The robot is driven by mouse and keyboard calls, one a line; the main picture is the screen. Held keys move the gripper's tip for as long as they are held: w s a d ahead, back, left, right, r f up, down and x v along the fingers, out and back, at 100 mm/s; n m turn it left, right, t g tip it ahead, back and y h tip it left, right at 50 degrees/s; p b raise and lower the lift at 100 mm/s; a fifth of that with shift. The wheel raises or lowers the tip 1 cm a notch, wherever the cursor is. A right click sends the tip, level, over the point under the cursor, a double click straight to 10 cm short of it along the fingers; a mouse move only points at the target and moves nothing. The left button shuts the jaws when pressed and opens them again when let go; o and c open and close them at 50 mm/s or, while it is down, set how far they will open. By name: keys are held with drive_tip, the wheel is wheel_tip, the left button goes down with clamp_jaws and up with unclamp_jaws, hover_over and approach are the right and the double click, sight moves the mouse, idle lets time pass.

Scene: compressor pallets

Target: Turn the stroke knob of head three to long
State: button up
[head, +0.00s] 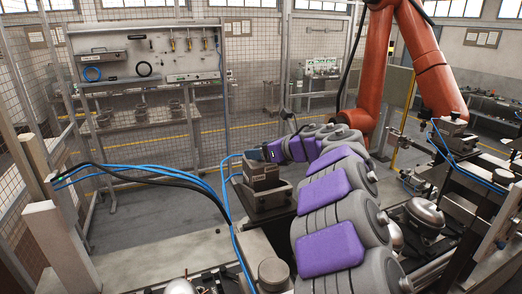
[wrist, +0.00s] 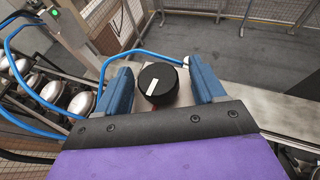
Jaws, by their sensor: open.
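In the wrist view a round black knob (wrist: 160,76) with a white pointer bar stands between the two blue fingers of my gripper (wrist: 159,72). The bar slants from lower left to upper right in the picture. The fingers are open, one on each side of the knob, with a visible gap on both sides. In the head view my gripper (head: 270,152) is at the end of the outstretched arm, at the top of a dark grey head (head: 263,183). The knob is hidden there. I cannot read any head number or stroke marking.
Blue hoses (head: 150,168) loop to the head, and one passes just beyond the knob in the wrist view (wrist: 130,55). Several shiny domes (wrist: 80,103) line the left there. An orange robot arm (head: 375,75) stands behind. Open floor (head: 150,230) lies left of the head.

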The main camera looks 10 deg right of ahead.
drive_tip(key=shift+d, duration=0.15)
drive_tip(key=c, duration=0.3)
drive_tip(key=shift+s+a, duration=0.1)
drive_tip(key=shift+a, duration=0.15)
drive_tip(key=c, duration=0.7)
